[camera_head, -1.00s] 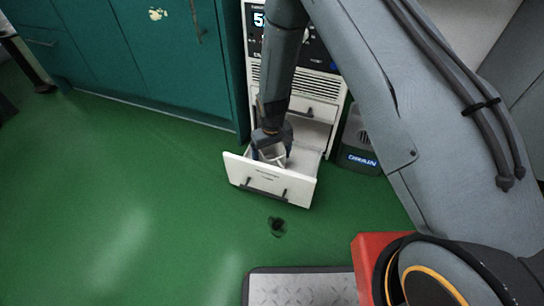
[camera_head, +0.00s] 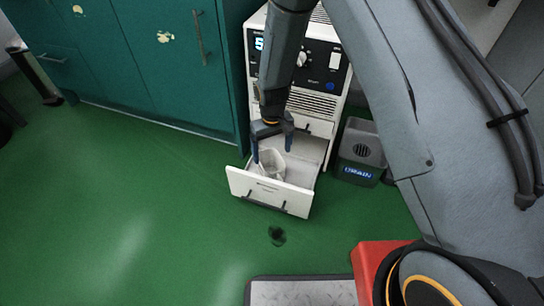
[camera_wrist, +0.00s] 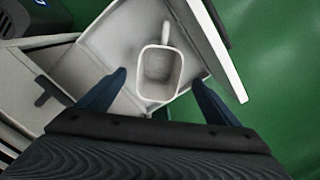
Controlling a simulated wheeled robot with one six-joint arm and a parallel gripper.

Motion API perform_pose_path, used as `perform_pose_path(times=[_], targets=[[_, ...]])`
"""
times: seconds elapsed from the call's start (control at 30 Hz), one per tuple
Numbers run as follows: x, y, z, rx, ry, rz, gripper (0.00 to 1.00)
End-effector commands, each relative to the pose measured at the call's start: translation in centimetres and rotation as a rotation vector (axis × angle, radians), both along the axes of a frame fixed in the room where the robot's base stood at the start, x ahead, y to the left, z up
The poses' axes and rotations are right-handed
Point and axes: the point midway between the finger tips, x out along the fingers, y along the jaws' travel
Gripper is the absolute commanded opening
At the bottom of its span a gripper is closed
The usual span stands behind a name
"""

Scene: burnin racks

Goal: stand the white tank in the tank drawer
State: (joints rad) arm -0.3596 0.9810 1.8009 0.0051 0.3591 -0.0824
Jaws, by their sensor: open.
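The white tank (camera_head: 271,164) stands upright in the open tank drawer (camera_head: 268,191), near its front panel. In the wrist view the tank (camera_wrist: 147,88) looks open-topped and empty, with a handle or spout at one end, on the floor of the drawer (camera_wrist: 97,52). My gripper (camera_head: 272,158) is above the drawer, its blue fingers open and apart. In the wrist view my gripper (camera_wrist: 158,95) has one finger on each side of the tank's near end, with clear gaps. I cannot tell from the views how far above the tank the fingertips are.
The white cabinet (camera_head: 322,78) with a display and knobs rises behind the drawer. A grey container marked DRAIN (camera_head: 360,152) stands to its right. Teal cupboards (camera_head: 150,60) are at the left. The green floor at left is clear.

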Motion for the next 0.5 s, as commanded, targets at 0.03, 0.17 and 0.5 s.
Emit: perform_pose_path(times=[0.03, 0.17, 0.5], targets=[[-0.1, 0.0, 0.5, 0.0, 0.0, 0.0, 0.85], [-0.1, 0.2, 1.6, 0.001, -0.002, 0.001, 0.85], [-4.2, 3.4, 14.1, 0.031, -0.02, 0.018, 0.85]])
